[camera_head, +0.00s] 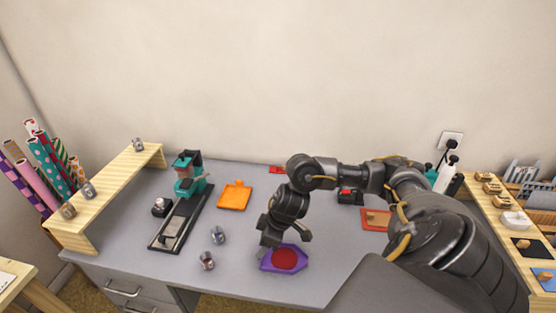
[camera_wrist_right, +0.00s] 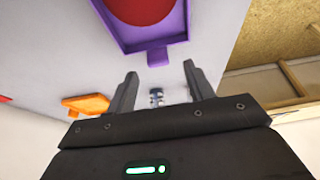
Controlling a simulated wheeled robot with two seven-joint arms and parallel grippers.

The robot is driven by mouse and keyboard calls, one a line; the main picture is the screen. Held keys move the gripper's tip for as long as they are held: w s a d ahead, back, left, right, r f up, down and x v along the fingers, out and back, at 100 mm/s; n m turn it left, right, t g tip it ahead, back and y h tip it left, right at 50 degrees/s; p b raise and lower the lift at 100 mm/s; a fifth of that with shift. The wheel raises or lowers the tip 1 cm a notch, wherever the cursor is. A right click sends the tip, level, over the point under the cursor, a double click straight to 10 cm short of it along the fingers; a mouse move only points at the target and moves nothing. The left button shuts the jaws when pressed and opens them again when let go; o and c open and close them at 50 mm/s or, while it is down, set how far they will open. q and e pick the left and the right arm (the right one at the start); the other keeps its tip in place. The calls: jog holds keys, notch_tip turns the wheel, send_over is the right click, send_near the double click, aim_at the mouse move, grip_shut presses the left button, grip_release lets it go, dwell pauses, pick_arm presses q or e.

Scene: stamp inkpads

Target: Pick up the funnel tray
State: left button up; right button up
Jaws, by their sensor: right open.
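A purple tray (camera_head: 266,264) with a narrow spout-like tab and a round red area (camera_head: 285,259) inside lies on the grey desk. My right gripper (camera_head: 287,240) is above its back edge, open and empty. In the right wrist view the purple tray (camera_wrist_right: 180,25) shows at the top, and its tab lies in line with the gap between the two open fingers (camera_wrist_right: 160,75). I cannot tell whether the fingers touch it. An orange tray (camera_head: 235,196) with a small tab lies farther back and left; it also shows in the right wrist view (camera_wrist_right: 88,104). My left gripper is not in view.
Two small metal jars (camera_head: 207,261) stand left of the purple tray. A teal press (camera_head: 190,175) and a dark long tray (camera_head: 181,220) are farther left. A wooden shelf (camera_head: 110,195) edges the left side.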

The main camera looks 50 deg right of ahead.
jog(key=x, duration=0.4)
jog(key=shift+w+f, duration=0.1)
jog(key=shift+f, duration=0.1)
jog(key=shift+c, duration=0.3)
jog(key=c, duration=0.8)
